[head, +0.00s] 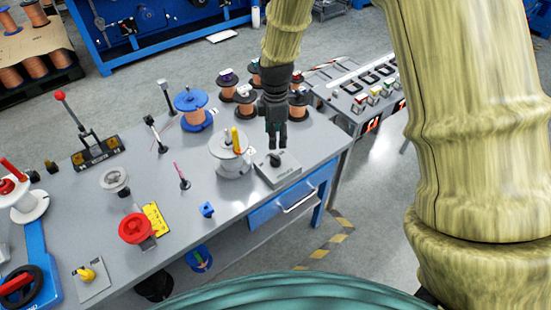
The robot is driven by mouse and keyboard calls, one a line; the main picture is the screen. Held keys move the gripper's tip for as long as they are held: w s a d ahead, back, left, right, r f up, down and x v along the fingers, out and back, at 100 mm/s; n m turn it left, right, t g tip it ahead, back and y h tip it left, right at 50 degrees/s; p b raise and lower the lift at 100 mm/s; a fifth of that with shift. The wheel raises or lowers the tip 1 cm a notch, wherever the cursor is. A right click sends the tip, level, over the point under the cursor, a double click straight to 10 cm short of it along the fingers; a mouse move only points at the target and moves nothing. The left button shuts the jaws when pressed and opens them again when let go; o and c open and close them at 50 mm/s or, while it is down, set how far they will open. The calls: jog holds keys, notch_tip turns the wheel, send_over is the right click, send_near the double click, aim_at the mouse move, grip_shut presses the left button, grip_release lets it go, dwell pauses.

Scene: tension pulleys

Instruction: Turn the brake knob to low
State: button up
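A grey box (287,174) with a dark knob (275,159) on its top stands near the right end of the workbench (215,190). Its markings are too small to read, so I cannot tell the knob's setting. My gripper (277,147) points down just above the knob. Its dark fingers overlap the knob's far side in this view, so I cannot tell if they touch it or how far apart they are. A yellow knob (87,274) sits on a grey plate at the bench's front left; its label is not readable.
A white spool with a yellow handle (231,160) stands just left of the grey box. Several copper spools (245,100) stand behind my gripper. A control panel with coloured buttons (370,97) is to the right. A blue drawer (290,201) is under the bench.

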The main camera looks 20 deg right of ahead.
aim_at(276, 157)
jog(key=shift+f+p, duration=1.25)
jog(key=shift+f, duration=4.2)
